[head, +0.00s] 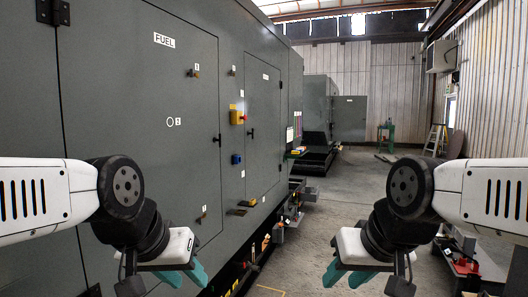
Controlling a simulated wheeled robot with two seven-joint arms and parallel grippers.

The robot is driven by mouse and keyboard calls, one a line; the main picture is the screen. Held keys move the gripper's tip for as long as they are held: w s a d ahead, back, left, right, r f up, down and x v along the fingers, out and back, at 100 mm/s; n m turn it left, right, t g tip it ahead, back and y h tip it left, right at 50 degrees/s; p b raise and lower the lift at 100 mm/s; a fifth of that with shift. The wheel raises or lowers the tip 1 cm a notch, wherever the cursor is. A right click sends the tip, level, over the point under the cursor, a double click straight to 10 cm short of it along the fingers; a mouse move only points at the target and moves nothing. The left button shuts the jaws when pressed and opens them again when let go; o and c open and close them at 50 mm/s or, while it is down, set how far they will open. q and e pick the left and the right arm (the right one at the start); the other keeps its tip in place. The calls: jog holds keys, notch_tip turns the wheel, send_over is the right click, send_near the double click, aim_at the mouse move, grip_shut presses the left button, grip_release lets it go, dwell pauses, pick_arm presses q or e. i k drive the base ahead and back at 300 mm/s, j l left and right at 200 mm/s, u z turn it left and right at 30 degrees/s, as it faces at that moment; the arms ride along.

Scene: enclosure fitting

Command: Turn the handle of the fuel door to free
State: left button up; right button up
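The fuel door (120,100) is a large dark grey panel on the enclosure at the left, marked with a white FUEL label (164,40). It looks closed, flush with the wall. Its black handle (218,139) sits on the door's right edge and looks roughly vertical; its exact angle is too small to tell. My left gripper (184,275) is in front of the door's lower part, below the handle, with its teal fingers apart and empty. My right gripper (347,275) is over the floor to the right, also open and empty. Neither touches the handle.
Small latches (194,72) (202,216) sit near the fuel door's right edge. Beyond it are a yellow box with a red button (237,117), a blue box (236,159) and a narrower door (262,120). Low parts stick out along the base. The concrete floor (350,200) is open mid-picture.

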aim_at(219, 140)
jog(key=i+j+u, duration=0.3)
jog(key=i, duration=0.25)
jog(key=i+l+u, duration=0.2)
jog(key=i+l, duration=0.15)
jog(key=i, duration=0.2)
jog(key=i+l+u, duration=0.25)
jog(key=i+l, duration=0.15)
jog(key=i, duration=0.15)
